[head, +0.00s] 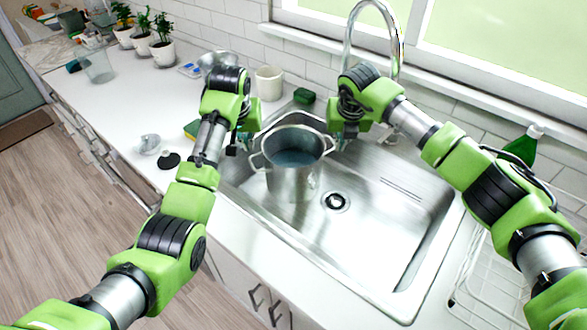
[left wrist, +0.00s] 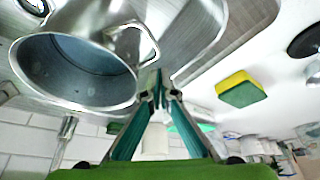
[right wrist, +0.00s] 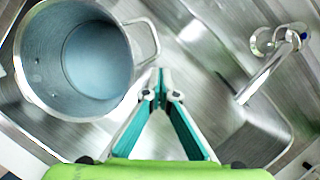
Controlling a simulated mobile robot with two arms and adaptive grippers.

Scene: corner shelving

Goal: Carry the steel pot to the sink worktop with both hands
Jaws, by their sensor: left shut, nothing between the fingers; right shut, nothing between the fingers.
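The steel pot (head: 290,184) stands upright in the sink basin, toward its left end, with an open top and a loop handle on each side. It also shows in the left wrist view (left wrist: 105,20) and the right wrist view (right wrist: 40,85). My left gripper (head: 235,148) is shut and empty beside the pot's left handle (head: 254,162). My right gripper (head: 340,144) is shut and empty by the right handle (head: 331,146). In both wrist views the closed fingertips are close to a handle but not around it; contact cannot be told. The white worktop (head: 112,112) runs left of the sink.
The steel sink (head: 385,225) has a tall faucet (head: 399,45) behind it. A sponge (left wrist: 240,88), a white cup (head: 269,83), a metal bowl (head: 217,60) and potted plants (head: 162,50) stand on the worktop. A dish rack (head: 485,275) is at right.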

